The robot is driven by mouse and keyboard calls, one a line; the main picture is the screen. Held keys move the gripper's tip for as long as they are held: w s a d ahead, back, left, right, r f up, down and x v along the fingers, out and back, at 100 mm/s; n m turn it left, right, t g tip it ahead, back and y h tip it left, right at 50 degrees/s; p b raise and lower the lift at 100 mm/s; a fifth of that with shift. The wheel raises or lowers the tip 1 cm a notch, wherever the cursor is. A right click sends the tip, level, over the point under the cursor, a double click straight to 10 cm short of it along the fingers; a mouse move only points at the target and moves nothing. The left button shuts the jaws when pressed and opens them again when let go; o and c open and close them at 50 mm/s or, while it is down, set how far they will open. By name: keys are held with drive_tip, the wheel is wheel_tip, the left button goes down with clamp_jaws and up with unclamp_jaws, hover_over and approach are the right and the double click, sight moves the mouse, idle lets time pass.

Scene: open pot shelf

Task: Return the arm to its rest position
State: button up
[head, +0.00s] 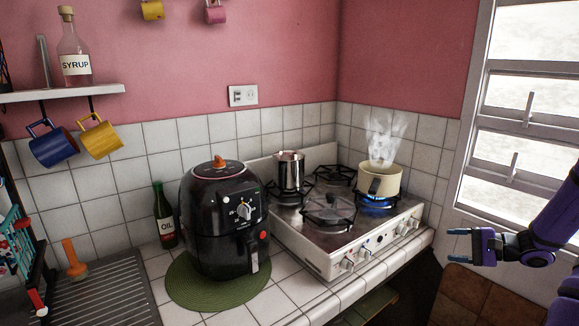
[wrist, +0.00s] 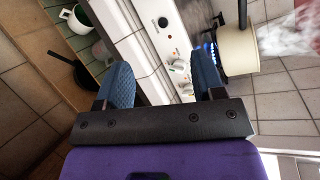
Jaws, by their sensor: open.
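My gripper (head: 460,231) is at the right side of the head view, at the end of my purple arm, in front of the window side and to the right of the stove. Its two blue fingers also show in the wrist view (wrist: 165,85), spread wide with nothing between them. The gripper is apart from the stove and touches nothing that I can see.
A cream pot (head: 380,180) steams over a lit blue flame on the white stove (head: 330,262). A metal pot (head: 290,172) stands on the back left. A black air fryer (head: 222,220) stands left. Open shelves with pots (wrist: 76,18) lie below the counter.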

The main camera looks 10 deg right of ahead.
drive_tip(key=s+a+r+n+g+h, duration=0.2)
drive_tip(key=a+r+n+g, duration=0.25)
drive_tip(key=a+r, duration=0.45)
drive_tip(key=s+a+r+n+g+h, duration=0.25)
drive_tip(key=a+r+g, duration=0.3)
drive_tip(key=a, duration=0.55)
drive_tip(key=s+a+r+n+t+h, duration=0.2)
drive_tip(key=s+a+r+n+h, duration=0.1)
drive_tip(key=s+r, duration=0.3)
drive_tip(key=s+a+r+n+t+h, duration=0.2)
drive_tip(key=s+a+r, duration=0.4)
drive_tip(key=s, duration=0.3)
drive_tip(key=shift+s+a+r+n+t+h, duration=0.15)
drive_tip(key=shift+s+a+n+t+h, duration=0.15)
drive_tip(key=shift+n+h, duration=0.5)
